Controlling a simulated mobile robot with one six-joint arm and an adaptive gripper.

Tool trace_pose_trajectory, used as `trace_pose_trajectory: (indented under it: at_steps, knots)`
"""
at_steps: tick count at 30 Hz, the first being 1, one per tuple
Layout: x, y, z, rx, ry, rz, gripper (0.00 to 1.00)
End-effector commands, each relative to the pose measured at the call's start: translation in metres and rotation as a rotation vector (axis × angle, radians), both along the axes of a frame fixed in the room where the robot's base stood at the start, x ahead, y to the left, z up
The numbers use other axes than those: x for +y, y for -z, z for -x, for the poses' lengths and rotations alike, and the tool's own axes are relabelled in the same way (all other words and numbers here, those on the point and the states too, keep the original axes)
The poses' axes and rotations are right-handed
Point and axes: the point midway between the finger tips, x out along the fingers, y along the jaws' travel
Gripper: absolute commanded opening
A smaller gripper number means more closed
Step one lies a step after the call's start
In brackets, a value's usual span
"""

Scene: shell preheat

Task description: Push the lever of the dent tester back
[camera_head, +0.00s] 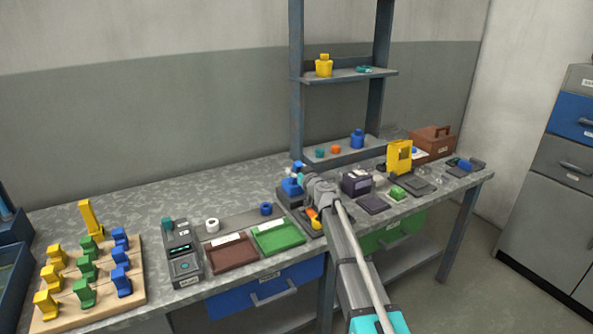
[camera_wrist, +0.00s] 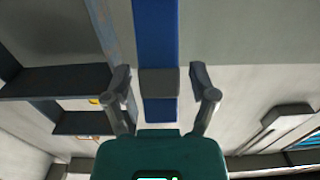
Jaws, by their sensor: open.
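A device with a blue body, most likely the dent tester (camera_head: 291,186), stands on the bench at the middle of the head view. My gripper (camera_head: 304,179) is at it, and my wrist and arm hide much of its right side. In the wrist view my gripper (camera_wrist: 161,85) is open, one finger on each side of a long blue bar with a grey block (camera_wrist: 158,82) on it, possibly the lever. The fingers look apart from the bar. Whether anything touches it cannot be told.
A brown tray (camera_head: 232,266) and a green tray (camera_head: 301,230) lie left of my arm, beside a dark device with a teal knob (camera_head: 182,256). A purple-black box (camera_head: 356,182) and a yellow frame (camera_head: 398,157) stand to the right. Shelf posts rise behind.

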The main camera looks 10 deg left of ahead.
Motion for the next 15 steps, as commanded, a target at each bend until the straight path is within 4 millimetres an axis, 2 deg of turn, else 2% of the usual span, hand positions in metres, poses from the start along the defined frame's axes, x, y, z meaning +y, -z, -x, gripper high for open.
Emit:
trace_pose_trajectory:
  at_steps: [2, 12, 14, 15]
  knots:
    - [0.0000, 0.0000, 0.0001, 0.000, 0.000, 0.000, 0.74]
    - [0.0002, 0.0000, 0.0003, 0.000, -0.001, 0.000, 0.13]
    - [0.0003, 0.0000, 0.0003, 0.000, -0.001, 0.000, 0.02]
    - [0.0003, 0.0000, 0.0003, 0.000, -0.001, 0.000, 0.00]
